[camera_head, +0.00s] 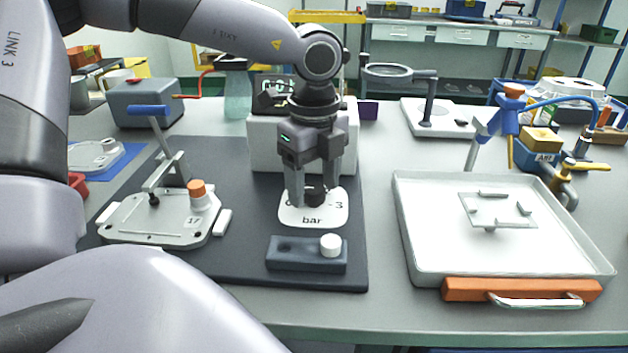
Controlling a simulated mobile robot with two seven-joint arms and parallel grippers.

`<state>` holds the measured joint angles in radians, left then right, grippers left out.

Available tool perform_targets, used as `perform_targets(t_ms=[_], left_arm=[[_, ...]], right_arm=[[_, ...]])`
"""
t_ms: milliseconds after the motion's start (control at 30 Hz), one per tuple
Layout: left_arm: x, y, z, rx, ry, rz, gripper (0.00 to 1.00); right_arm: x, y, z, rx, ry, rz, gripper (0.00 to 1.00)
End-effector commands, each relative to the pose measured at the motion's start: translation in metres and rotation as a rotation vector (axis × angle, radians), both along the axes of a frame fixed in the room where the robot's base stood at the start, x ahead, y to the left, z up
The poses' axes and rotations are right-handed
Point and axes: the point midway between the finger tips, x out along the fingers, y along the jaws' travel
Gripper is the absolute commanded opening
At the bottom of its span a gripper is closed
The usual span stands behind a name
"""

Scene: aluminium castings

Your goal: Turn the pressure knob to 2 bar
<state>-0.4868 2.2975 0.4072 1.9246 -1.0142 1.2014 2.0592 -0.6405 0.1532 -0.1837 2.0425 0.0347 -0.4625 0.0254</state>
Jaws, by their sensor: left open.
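The pressure knob (314,196) is a small dark knob on a white dial plate (313,221) marked "bar", with a "3" at its right; the rest of the scale is partly hidden. The plate is at the front of a light grey box (262,148). My left gripper (314,193) points down over the knob, open, with a finger on each side of it. I cannot tell whether the fingers touch it. A dark display (272,88) with green digits stands behind, partly covered by my arm, and its reading is unclear. My right gripper is not in view.
A dark block with a white peg (330,245) lies in front of the dial. Left is a clamp fixture with a casting (150,222). Right is a white tray (405,225) with an orange-handled front and a small casting. Grey table is clear between mat and tray.

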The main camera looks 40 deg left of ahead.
Motion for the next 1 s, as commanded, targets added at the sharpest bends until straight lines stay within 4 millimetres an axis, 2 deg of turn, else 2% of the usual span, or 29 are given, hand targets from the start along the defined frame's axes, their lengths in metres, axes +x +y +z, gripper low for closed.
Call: perform_targets(t_ms=[200,233,400,767,1000], left_arm=[[0.000,0.000,-0.001,0.000,-0.001,0.000,0.65],[0.000,0.000,-0.001,0.000,-0.001,0.000,0.61],[0.000,0.000,-0.001,0.000,0.000,0.000,0.08],[0.000,0.000,-0.002,0.001,-0.001,-0.042,0.09],[0.000,0.000,-0.003,0.003,-0.001,-0.184,0.09]], right_arm=[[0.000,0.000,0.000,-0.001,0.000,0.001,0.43],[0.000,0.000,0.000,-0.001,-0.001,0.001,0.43],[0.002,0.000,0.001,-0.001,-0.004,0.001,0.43],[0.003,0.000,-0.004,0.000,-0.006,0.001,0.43],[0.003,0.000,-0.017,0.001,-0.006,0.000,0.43]])
